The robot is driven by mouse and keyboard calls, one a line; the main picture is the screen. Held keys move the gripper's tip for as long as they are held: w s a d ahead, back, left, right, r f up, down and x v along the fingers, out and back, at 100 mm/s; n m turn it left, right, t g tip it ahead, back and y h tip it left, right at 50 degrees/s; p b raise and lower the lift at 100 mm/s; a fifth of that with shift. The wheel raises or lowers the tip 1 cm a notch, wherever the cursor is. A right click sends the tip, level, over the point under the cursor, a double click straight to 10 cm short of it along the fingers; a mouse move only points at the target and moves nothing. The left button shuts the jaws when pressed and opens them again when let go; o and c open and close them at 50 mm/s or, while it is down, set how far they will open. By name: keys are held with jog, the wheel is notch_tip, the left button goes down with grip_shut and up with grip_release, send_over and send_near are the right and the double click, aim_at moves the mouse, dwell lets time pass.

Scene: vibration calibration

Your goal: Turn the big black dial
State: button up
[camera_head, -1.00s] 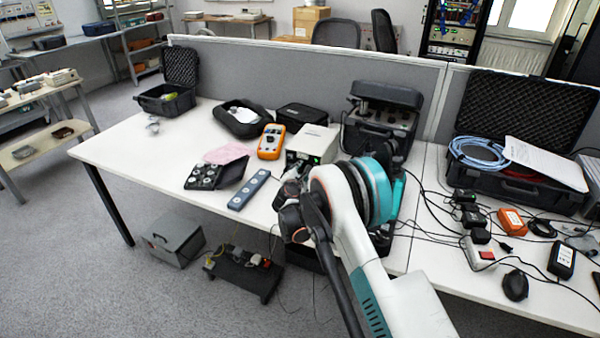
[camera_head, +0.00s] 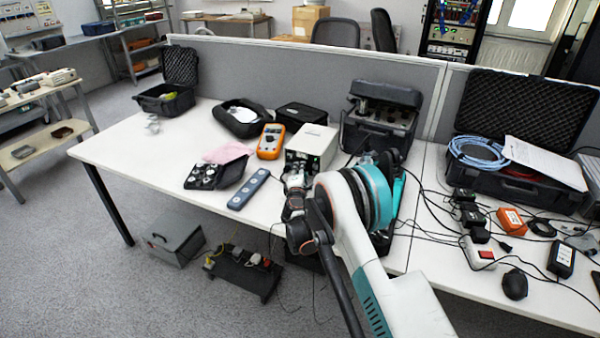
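A beige instrument box (camera_head: 318,141) stands on the white table, left of my arm. Its front panel (camera_head: 300,161) faces the near side and has small dark details. I cannot make out the big black dial; it is too small to tell or hidden behind my gripper and wrist. My gripper (camera_head: 294,178) is just in front of the panel, low and close to it. Whether it touches the panel cannot be told. The fingers are small and partly hidden, so I cannot tell whether they are open or shut.
An orange multimeter (camera_head: 270,142), a grey-blue strip with several round buttons (camera_head: 248,189) and an open black case of discs (camera_head: 203,174) lie to the left. An open black case (camera_head: 379,130) stands behind my arm. Cables and adapters (camera_head: 481,252) crowd the right.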

jog(key=shift+f+m+t, duration=0.15)
jog(key=shift+m+t, duration=0.25)
jog(key=shift+m, duration=0.9)
jog(key=o, duration=1.1)
jog(key=shift+c, duration=0.2)
